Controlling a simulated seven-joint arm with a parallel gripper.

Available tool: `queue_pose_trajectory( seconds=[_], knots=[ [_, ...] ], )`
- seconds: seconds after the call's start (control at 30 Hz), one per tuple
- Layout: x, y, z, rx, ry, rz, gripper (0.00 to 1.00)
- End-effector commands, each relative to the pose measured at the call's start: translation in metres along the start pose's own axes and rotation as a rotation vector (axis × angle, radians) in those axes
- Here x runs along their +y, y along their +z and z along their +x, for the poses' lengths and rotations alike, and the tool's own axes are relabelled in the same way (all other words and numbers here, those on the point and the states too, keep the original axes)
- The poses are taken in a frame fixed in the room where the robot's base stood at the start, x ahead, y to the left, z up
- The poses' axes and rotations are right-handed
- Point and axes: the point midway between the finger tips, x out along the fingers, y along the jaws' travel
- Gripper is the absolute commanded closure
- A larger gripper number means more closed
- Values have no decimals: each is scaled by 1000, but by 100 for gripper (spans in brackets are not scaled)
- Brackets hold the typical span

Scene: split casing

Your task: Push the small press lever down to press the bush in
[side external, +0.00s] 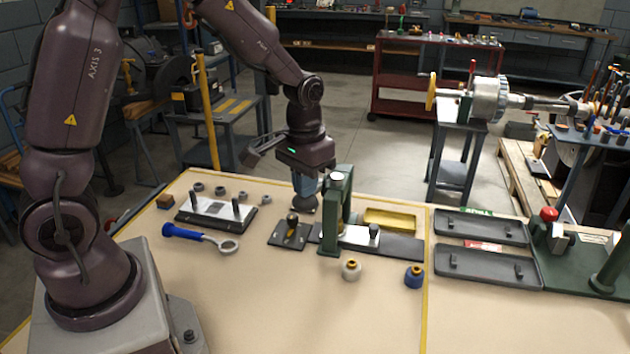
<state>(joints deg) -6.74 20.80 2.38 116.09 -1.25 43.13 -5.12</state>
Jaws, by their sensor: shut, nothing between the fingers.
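The small press is a green upright frame (330,235) with a pale cap on top, standing on a dark base near the middle of the table. My gripper (305,192) is shut and empty, pointing down just left of the press top. A dark rounded knob (306,204) shows directly under my fingertips; it looks like the end of the press lever, but the rest of the lever is hidden. I cannot tell whether the fingers touch it. The bush cannot be clearly made out in the press.
A dark plate with a knobbed post (291,228) stands left of the press. A blue-handled ring tool (200,237), a pegged plate (216,214) and several small rings lie further left. A yellow tray (391,219) is behind right. Two small knobs stand in front.

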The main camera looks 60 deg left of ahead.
Motion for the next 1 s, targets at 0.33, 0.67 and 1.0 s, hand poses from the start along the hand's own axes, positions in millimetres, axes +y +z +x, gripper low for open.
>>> queue_pose_trajectory(
  seconds=[0.33, 0.67, 1.0],
  knots=[
    [0, 0, 0, -1, 0, 0, 100],
    [1, 2, 6, -2, -1, 0, 100],
    [1, 3, 6, -1, 0, -1, 100]
  ],
)
